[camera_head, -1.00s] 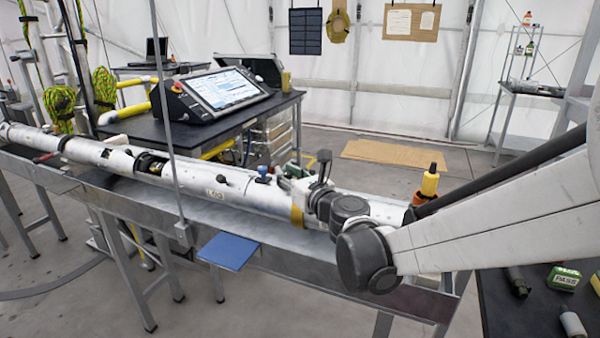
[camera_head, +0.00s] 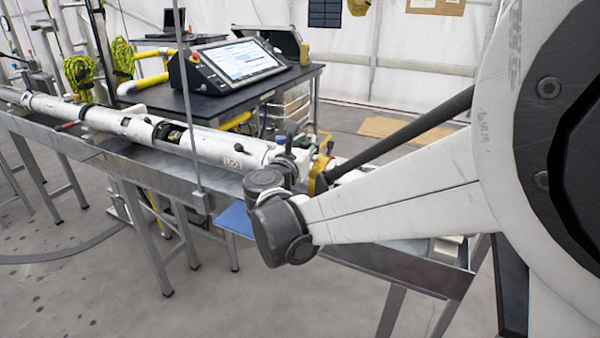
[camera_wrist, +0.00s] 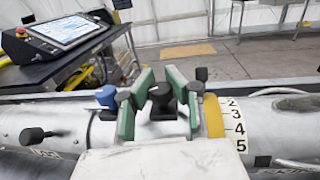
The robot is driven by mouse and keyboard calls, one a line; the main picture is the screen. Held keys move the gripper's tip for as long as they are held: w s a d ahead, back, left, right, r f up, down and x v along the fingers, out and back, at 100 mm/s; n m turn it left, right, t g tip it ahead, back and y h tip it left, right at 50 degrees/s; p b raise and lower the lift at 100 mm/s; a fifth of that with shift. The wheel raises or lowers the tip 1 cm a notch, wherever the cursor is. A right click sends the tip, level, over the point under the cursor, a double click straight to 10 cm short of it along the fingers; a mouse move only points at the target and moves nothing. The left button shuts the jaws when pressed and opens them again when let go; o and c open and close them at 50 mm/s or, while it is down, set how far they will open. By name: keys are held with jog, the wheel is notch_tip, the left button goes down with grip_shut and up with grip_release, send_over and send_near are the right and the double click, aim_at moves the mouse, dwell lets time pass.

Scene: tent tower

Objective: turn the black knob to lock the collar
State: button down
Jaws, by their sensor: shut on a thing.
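A yellow band (camera_wrist: 214,116) circles the tube just right of the fingers, beside a white scale (camera_wrist: 236,125) numbered 2 to 5. I cannot tell which part is the collar. In the head view my wrist hides most of the gripper and the knob.
A blue knob (camera_wrist: 107,96) and another black knob (camera_wrist: 32,135) sit left of the fingers. The tube (camera_head: 105,120) lies along a grey metal bench (camera_head: 150,165). A thin upright rod (camera_head: 190,110) stands before the tube. A console screen (camera_head: 240,62) stands on the table behind.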

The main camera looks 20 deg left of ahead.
jog(key=m+h, duration=0.1)
jog(key=h, duration=0.1)
jog(key=m+h, duration=0.1)
jog(key=h, duration=0.1)
jog(key=shift+s+f+m+g, duration=0.1)
jog(key=shift+s+m+g, duration=0.1)
jog(key=shift+m+g, duration=0.15)
jog(key=shift+s+m+g+h, duration=0.1)
jog(key=shift+m+g+h, duration=0.5)
jog(key=shift+m+h, duration=0.6)
jog(key=shift+m+g+h, duration=0.55)
jog(key=shift+m+h, duration=0.2)
jog(key=shift+h, duration=1.05)
